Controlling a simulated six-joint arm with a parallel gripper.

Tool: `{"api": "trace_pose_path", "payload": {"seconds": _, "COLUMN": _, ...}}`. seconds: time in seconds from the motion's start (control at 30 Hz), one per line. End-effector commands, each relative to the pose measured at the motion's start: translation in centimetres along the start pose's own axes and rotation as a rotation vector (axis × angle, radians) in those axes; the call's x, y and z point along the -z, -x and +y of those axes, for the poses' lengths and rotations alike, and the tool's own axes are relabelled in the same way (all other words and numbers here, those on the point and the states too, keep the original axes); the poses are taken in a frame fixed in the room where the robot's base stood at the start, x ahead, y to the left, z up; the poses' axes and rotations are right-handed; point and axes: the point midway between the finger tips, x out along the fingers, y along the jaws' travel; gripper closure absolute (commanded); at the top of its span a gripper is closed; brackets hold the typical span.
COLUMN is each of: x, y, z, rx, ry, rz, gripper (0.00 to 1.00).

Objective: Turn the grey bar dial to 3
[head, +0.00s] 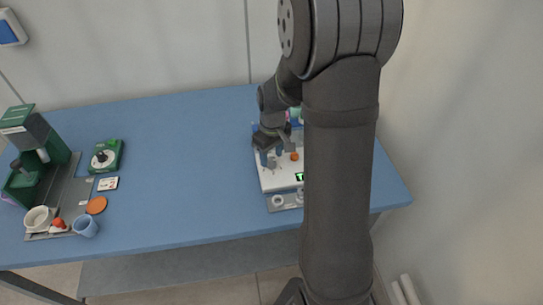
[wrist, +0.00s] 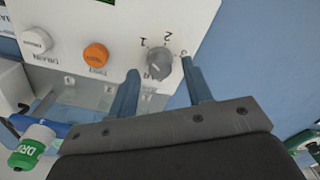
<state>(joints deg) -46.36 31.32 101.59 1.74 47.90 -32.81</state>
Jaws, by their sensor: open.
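The grey bar dial (wrist: 159,61) is on the white front panel (wrist: 60,12) in the wrist view, with the marks 1, 2 and 3 around it. I cannot tell for sure which mark its bar points at. My gripper (wrist: 161,76) is open, with one blue-grey finger on each side of the dial. I cannot tell whether either finger touches it. In the head view my gripper (head: 271,159) is over the white machine (head: 275,182) and the dial cannot be made out.
An orange knob (wrist: 96,55) and a white knob (wrist: 35,41) sit left of the dial. A bottle with a green label (wrist: 33,146) is at lower left. In the head view the middle of the blue table (head: 185,150) is clear; a green machine (head: 30,135) stands at far left.

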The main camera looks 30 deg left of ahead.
Motion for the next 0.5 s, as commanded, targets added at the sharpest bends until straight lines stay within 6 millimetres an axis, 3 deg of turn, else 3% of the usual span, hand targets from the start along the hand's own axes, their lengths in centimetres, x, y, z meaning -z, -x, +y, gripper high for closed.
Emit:
{"api": "trace_pose_path", "payload": {"seconds": 0.4, "x": -0.01, "y": -1.03, "z": -0.02, "rx": 0.0, "ry": 0.0, "rz": 0.0, "gripper": 0.54}}
{"api": "trace_pose_path", "payload": {"seconds": 0.43, "x": -0.01, "y": -1.03, "z": -0.02, "rx": 0.0, "ry": 0.0, "rz": 0.0, "gripper": 0.56}}
{"api": "trace_pose_path", "payload": {"seconds": 0.5, "x": -0.01, "y": -1.02, "z": -0.02, "rx": 0.0, "ry": 0.0, "rz": 0.0, "gripper": 0.7}}
